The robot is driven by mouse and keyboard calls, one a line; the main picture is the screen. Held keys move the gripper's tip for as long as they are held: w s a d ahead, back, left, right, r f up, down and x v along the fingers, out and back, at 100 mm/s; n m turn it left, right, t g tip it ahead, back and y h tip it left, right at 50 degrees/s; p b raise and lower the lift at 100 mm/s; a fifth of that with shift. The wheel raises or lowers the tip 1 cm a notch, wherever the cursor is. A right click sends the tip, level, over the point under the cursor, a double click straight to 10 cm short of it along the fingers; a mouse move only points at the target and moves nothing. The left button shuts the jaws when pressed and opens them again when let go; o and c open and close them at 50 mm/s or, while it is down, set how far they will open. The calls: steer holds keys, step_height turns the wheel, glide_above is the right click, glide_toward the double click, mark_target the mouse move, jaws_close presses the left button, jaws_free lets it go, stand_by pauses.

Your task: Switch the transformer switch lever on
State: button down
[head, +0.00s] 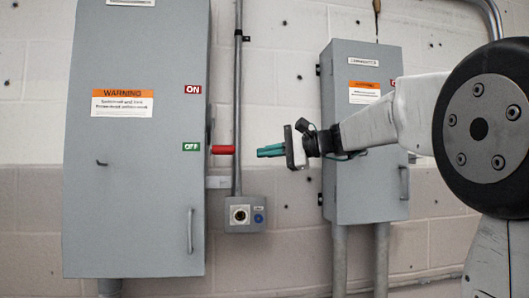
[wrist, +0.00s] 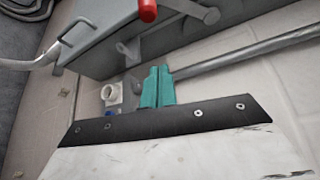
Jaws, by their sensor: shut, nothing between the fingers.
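The switch lever has a red handle (head: 223,149) sticking out from the right side of the large grey cabinet (head: 130,215). It stands level with the green OFF label (head: 191,147), below the red ON label (head: 193,89). The red handle's rounded end also shows at the top of the wrist view (wrist: 147,10). My gripper (head: 260,152) has teal fingers, shut and empty, pointing left at about the handle's height. In the head view a small gap separates the fingertips from the handle. In the wrist view the fingers (wrist: 157,72) lie together, apart from the handle.
A vertical conduit (head: 238,80) runs beside the large cabinet down to a small grey box (head: 245,214) with a round socket. A second grey cabinet (head: 350,190) stands behind my arm. Bare block wall (head: 285,50) lies between the cabinets.

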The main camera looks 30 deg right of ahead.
steer(key=w+a, duration=0.2)
steer(key=a, duration=0.5)
stand_by(0.5)
